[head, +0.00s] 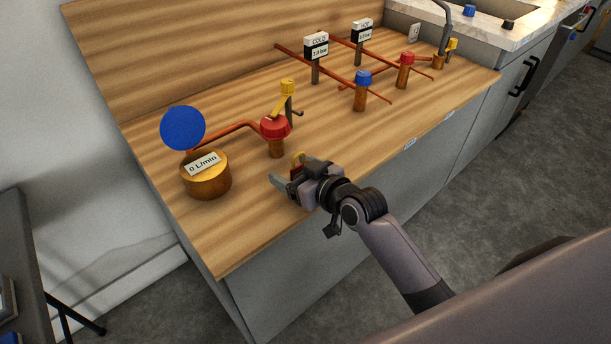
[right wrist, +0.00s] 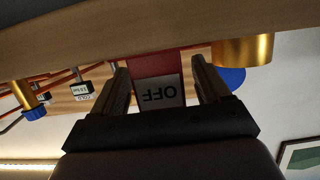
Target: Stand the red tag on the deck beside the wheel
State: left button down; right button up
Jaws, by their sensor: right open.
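The red tag (right wrist: 158,64) has a white panel reading OFF, upside down in the right wrist view. It lies between the two fingers of my right gripper (right wrist: 160,82), which are open on either side of it. In the head view my right gripper (head: 283,180) is low over the deck (head: 235,240) near its front edge; a small red and yellow piece shows behind it, and the rest of the tag is hidden. The red wheel (head: 274,127) sits on a copper valve, up and left of the gripper. My left gripper is not in view.
A brass flow meter (head: 207,180) reading 0 L/min and a blue disc (head: 182,128) stand left of the wheel. A yellow-handled tap (head: 287,88) is behind it. Blue-capped (head: 362,90) and red-capped (head: 405,70) valves stand farther right. The front left deck is clear.

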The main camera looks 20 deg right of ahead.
jog(key=v, duration=1.2)
jog(key=s+f+m+g+h, duration=0.1)
jog(key=s+f+g+h, duration=0.1)
jog(key=s+f, duration=1.2)
notch_tip(320, 180, down, 4)
jog(key=shift+d+f+m+g+h+p, duration=0.2)
jog(key=shift+m+g+h+p, duration=0.15)
jog(key=shift+g, duration=0.35)
jog(key=shift+r, duration=0.1)
notch_tip(320, 180, up, 3)
jog(key=p, duration=0.2)
jog(key=shift+f+p, duration=0.2)
jog(key=shift+p, duration=0.15)
